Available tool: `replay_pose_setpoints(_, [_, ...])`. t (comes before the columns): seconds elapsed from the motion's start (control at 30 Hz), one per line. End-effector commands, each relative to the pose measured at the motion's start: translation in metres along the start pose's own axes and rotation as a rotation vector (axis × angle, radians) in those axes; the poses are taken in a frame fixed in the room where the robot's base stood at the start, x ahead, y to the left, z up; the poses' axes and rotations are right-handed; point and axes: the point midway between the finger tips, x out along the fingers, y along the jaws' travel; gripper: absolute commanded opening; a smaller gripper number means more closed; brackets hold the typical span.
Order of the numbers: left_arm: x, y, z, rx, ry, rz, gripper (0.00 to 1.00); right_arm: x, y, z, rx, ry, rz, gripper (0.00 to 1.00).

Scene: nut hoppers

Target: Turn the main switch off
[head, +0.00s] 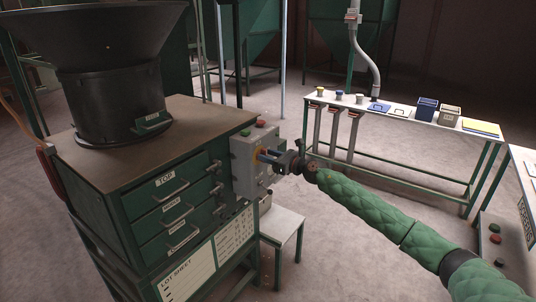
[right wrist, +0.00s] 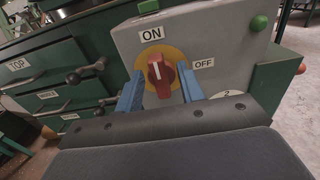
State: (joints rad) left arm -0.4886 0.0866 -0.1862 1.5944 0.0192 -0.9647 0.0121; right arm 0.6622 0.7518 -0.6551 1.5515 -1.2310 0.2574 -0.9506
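The main switch (right wrist: 161,74) is a red rotary knob on a yellow disc, on a grey box (head: 243,152) at the side of the green drawer cabinet. Its white mark points up toward the ON label (right wrist: 152,34); the OFF label (right wrist: 203,63) is to the right. My right gripper (right wrist: 160,92) is open, its blue fingers on either side of the knob. I cannot tell whether they touch it. In the head view my right gripper (head: 268,156) is at the box front and partly hides the switch. My left gripper is not in view.
The green cabinet (head: 120,183) has labelled drawers with side handles (right wrist: 87,72) close to the box. A black hopper (head: 105,105) stands on top. A green button (right wrist: 259,23) is on the box. A small white stool (head: 283,223) stands below; a table (head: 400,115) stands behind.

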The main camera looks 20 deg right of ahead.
Motion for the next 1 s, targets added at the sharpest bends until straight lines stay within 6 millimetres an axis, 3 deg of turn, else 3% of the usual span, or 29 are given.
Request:
replay_pose_setpoints(0.37, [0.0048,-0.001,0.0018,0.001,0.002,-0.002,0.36,0.0051,0.0002,-0.0006,0.001,0.0,0.0,0.38])
replay_pose_setpoints(0.6, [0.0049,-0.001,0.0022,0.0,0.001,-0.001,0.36,0.005,0.0002,-0.0006,0.001,0.0,0.0,0.0])
replay_pose_setpoints(1.0, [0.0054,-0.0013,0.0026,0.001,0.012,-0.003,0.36,0.005,-0.0006,0.0009,0.06,0.0,0.0,0.0])
